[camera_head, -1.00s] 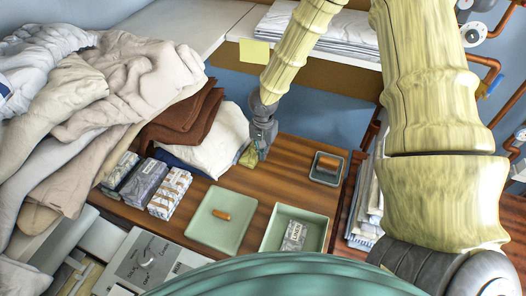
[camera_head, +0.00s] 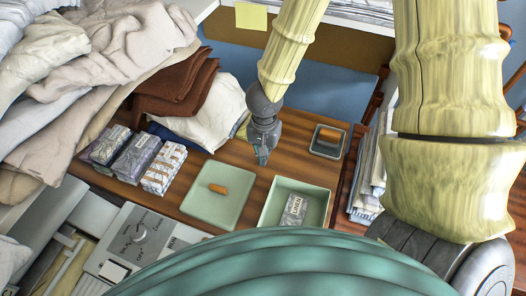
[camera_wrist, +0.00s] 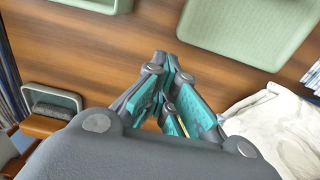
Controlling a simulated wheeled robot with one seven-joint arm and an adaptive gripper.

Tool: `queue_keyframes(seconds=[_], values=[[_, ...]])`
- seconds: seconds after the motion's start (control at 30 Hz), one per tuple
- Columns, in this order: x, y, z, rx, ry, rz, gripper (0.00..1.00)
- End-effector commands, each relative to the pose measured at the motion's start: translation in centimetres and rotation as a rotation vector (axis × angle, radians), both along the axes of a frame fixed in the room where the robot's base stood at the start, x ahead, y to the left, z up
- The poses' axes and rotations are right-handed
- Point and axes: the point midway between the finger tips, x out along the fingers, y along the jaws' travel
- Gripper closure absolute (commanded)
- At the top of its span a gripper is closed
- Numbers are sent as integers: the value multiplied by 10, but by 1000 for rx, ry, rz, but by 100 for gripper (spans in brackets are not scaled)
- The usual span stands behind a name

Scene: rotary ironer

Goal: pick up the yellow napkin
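My gripper (camera_head: 262,160) is above the wooden table, fingers pointing down. In the wrist view its two teal-padded fingers (camera_wrist: 167,60) come together at the tips, with nothing seen between the tips. A small yellowish cloth, likely the yellow napkin (camera_head: 242,130), shows just left of and behind my gripper, beside the white cloth; most of it is hidden. A thin yellow sliver (camera_wrist: 183,125) shows through the gap between the finger links in the wrist view, apart from the tips.
A green tray (camera_head: 195,210) with an orange-brown item, a green tray (camera_head: 268,215) with a linen packet and a small dark tray (camera_head: 318,150) stand nearby. Patterned packs (camera_head: 135,155), a white cloth (camera_head: 215,115) and brown cloths (camera_head: 170,85) lie left. A yellow note (camera_head: 251,16) hangs behind.

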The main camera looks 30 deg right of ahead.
Motion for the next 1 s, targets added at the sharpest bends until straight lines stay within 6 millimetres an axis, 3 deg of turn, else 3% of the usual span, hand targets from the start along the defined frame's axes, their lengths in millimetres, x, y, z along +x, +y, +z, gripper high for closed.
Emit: queue_keyframes(seconds=[0.17, 0.5, 0.6, 1.0], values=[[0, 0, 0, 0, 0, 0, 96], [0, 0, 0, 0, 0, 0, 34], [0, 0, 0, 0, 0, 0, 20], [1, 0, 3, 0, -1, -2, 20]])
